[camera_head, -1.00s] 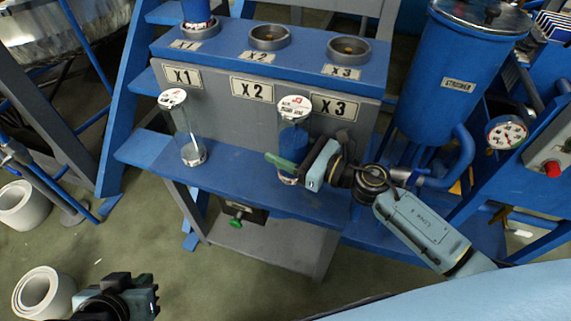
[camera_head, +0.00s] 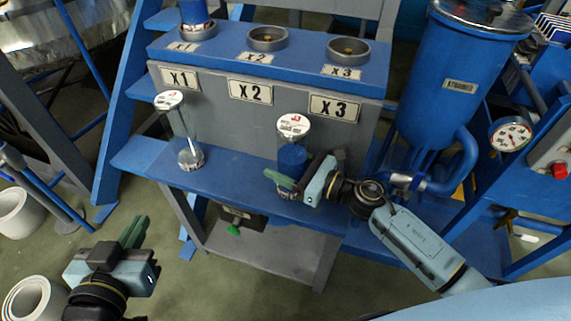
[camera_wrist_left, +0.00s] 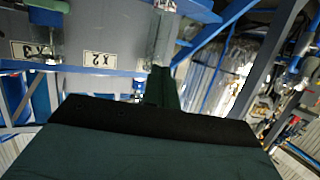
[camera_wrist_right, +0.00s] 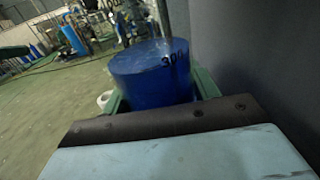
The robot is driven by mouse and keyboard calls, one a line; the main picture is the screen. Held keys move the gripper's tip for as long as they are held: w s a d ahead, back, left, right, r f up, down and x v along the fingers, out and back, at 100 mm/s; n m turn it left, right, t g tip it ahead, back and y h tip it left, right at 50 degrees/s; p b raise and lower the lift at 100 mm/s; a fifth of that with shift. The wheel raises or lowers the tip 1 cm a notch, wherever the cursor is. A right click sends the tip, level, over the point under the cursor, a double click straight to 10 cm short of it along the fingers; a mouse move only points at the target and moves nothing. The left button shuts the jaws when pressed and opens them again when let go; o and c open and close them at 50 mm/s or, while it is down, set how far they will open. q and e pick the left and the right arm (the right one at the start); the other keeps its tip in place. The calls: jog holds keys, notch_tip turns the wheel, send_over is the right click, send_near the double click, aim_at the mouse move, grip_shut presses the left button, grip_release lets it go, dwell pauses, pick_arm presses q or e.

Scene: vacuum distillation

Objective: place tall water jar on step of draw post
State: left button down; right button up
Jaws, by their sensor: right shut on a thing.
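A tall clear jar with a white lid and blue contents (camera_head: 292,152) stands upright at the step of the draw post (camera_head: 235,188), below the X3 label. My right gripper (camera_head: 290,182) is shut around its lower part. The blue contents fill the middle of the right wrist view (camera_wrist_right: 152,75), between the green fingers. The jar's base is partly hidden by the gripper, so I cannot tell whether it touches the step. Another lidded jar, clear (camera_head: 184,130), stands on the step's left part below X1. My left gripper (camera_head: 134,232) is empty and shut, left of the post.
The post's upper ledge has round sockets for X1, X2 (camera_head: 268,38) and X3 (camera_head: 348,50); a blue vessel (camera_head: 194,12) sits at X1. A large blue tank (camera_head: 455,80) and pipe stand right. The step between the jars is clear.

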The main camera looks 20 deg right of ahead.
pick_arm(q)
jog(key=shift+w+d+r+t, duration=0.15)
jog(key=shift+r+t, duration=0.35)
pick_arm(e)
jog(key=o, duration=1.4)
jog(key=shift+f, duration=0.1)
pick_arm(q)
jog(key=shift+w+r, duration=0.1)
jog(key=shift+r, duration=0.15)
